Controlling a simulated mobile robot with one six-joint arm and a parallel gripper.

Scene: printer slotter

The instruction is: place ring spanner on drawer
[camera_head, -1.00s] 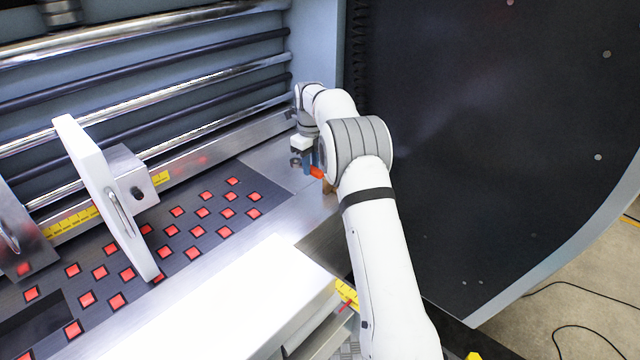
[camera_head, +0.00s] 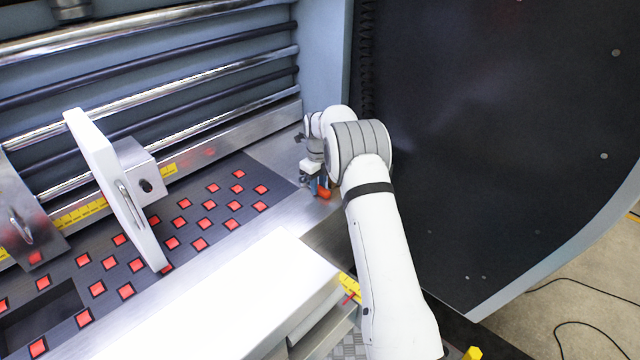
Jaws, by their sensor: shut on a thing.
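My gripper (camera_head: 318,187) is low over the right end of the metal deck (camera_head: 285,160), beside the machine's side wall. It is small in the view and partly hidden by my arm. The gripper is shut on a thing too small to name. I cannot tell the orange piece from the fingers or the held thing, and I cannot make out a ring spanner. No part is clearly a drawer. A white flat-topped box (camera_head: 225,295) stands in front of the deck.
A dark bed (camera_head: 222,172) with several red squares lies left of my gripper. An upright white plate (camera_head: 110,180) with a slot stands on it, and rods (camera_head: 200,85) run behind. A large dark panel (camera_head: 480,140) closes off the right side. Cables lie on the floor.

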